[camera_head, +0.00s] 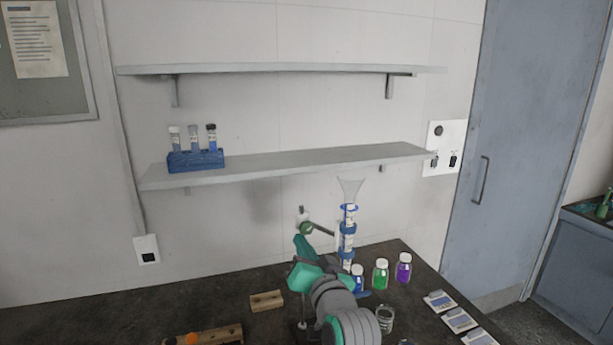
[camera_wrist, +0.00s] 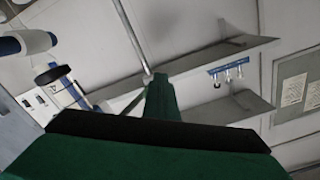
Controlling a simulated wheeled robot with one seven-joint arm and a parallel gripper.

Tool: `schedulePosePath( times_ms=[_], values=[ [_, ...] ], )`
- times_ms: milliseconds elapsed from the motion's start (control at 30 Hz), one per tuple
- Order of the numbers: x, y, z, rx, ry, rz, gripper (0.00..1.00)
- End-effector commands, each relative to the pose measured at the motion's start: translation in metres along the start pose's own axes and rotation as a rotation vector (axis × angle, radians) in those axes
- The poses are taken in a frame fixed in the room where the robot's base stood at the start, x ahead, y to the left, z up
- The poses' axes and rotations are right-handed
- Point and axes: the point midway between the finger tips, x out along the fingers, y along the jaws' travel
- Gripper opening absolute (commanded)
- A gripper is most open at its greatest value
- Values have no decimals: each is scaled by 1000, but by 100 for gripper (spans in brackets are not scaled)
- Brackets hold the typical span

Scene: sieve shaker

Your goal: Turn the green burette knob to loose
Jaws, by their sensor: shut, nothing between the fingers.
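A small round green piece (camera_head: 306,228), which looks like the burette knob, sits by a dark clamp rod (camera_head: 322,230) left of the blue-banded column (camera_head: 347,242). My gripper (camera_head: 301,240) is just below the green piece; I cannot tell whether they touch. In the wrist view my green gripper (camera_wrist: 160,82) points up with its fingers together and nothing between them. The green knob cannot be made out there. The wrist view shows a dark round end (camera_wrist: 52,75) on a rod at the left, and a blue-and-white tube (camera_wrist: 28,43).
Bottles with blue (camera_head: 357,278), green (camera_head: 380,274) and purple (camera_head: 403,268) contents stand right of my arm. A beaker (camera_head: 385,320) and a wooden block (camera_head: 266,301) are also on the dark bench (camera_head: 225,315). A clear funnel (camera_head: 351,189) tops the column. A shelf (camera_head: 290,163) hangs behind.

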Motion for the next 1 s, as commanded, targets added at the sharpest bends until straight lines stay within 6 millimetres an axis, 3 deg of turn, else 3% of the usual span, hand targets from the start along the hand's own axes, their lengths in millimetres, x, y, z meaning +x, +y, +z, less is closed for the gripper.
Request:
schedulePosePath(
  times_ms=[533,1000],
  values=[
    [-1,17,-2,1,4,4,0],
    [-2,18,7,1,1,2,0]
  ],
)
